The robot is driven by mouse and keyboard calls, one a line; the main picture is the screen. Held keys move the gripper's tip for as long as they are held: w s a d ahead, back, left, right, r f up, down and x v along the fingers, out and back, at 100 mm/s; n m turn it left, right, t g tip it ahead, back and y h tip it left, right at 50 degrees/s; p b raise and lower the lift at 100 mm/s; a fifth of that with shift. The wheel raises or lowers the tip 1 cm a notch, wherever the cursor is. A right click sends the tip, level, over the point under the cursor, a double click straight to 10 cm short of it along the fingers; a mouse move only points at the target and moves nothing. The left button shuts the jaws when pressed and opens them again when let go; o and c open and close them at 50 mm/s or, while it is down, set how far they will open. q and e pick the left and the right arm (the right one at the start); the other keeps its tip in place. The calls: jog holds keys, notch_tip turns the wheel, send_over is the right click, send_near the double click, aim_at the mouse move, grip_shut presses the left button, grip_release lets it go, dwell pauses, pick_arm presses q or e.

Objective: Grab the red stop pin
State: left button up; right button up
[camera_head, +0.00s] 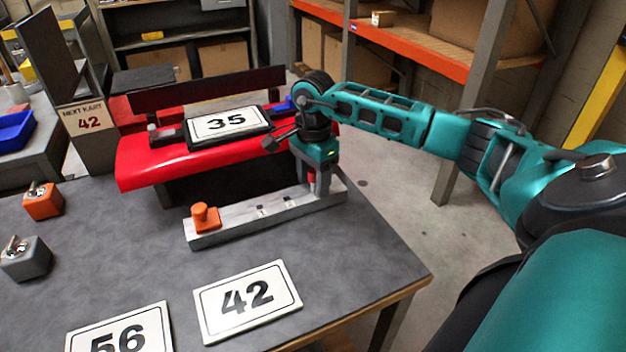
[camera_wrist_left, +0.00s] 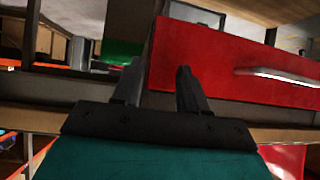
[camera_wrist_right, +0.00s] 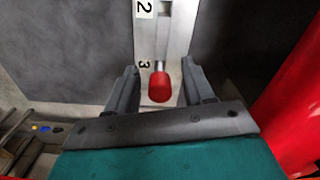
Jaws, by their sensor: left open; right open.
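The red stop pin (camera_wrist_right: 159,88) stands at the end of a metal rail (camera_wrist_right: 181,35), by the number 3. In the head view the pin (camera_head: 311,180) is partly hidden under my right gripper (camera_head: 314,174). In the right wrist view my right gripper (camera_wrist_right: 160,73) is open, with one finger on each side of the red knob; I cannot tell whether either finger touches it. My left gripper (camera_wrist_left: 160,68) is open and empty in front of a red drawer front (camera_wrist_left: 222,55); it is outside the head view.
An orange knob (camera_head: 206,217) sits at the rail's left end. A red kart nose (camera_head: 150,170) with a 35 plate (camera_head: 226,122) stands behind the rail. Plates 42 (camera_head: 248,302) and 56 (camera_head: 120,335) lie on the grey table (camera_head: 360,275). The table's right edge is close.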

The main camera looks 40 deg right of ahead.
grip_shut()
dwell(0.4)
jog(key=shift+r, duration=0.15)
